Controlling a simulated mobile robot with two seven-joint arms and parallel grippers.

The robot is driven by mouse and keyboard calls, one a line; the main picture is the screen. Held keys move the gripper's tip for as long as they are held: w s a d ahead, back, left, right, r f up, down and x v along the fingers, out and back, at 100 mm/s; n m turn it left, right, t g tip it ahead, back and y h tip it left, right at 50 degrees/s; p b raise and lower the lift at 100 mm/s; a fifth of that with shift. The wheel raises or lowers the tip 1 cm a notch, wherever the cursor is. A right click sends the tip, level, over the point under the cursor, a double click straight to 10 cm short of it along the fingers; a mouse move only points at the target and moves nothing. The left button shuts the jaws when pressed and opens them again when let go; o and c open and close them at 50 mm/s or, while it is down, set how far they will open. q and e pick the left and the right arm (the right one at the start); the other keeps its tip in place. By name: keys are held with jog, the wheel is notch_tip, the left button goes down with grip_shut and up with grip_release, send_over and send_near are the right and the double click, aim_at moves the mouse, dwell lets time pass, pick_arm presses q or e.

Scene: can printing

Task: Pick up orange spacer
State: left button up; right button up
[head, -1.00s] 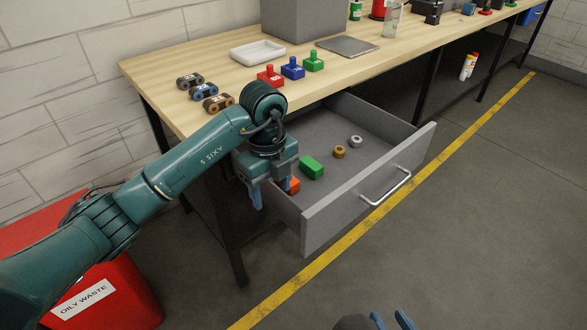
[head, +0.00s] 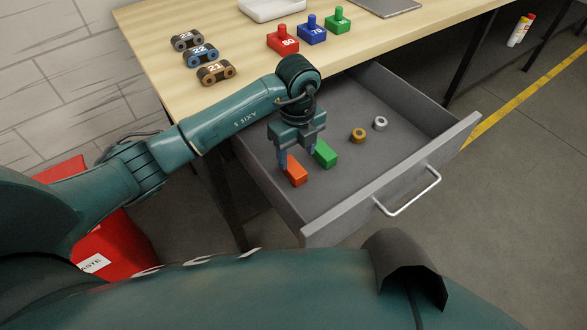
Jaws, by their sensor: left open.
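The orange spacer (head: 296,171) is a small block lying on the floor of the open grey drawer (head: 352,205), near its left side. A green block (head: 325,154) lies just right of it. My left gripper (head: 298,158) is open above the drawer floor, pointing down, with its fingers over the area of the orange and green blocks. One finger is at the left of the orange spacer; I cannot tell whether it touches. My right gripper is not in view.
A brass ring (head: 358,135) and a grey ring (head: 380,123) lie farther right in the drawer. The table (head: 240,60) above carries red, blue and green stamps and several numbered rollers (head: 215,73). A red bin (head: 110,240) stands at lower left.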

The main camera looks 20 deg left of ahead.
aim_at(295, 168)
pick_arm(q)
jog(key=shift+s+a+f, duration=0.1)
jog(key=shift+f, duration=1.4)
jog(key=shift+s+a+f, duration=0.1)
jog(key=shift+f, duration=1.35)
jog(key=shift+c, duration=0.5)
jog(key=shift+w, duration=0.1)
jog(key=c, duration=1)
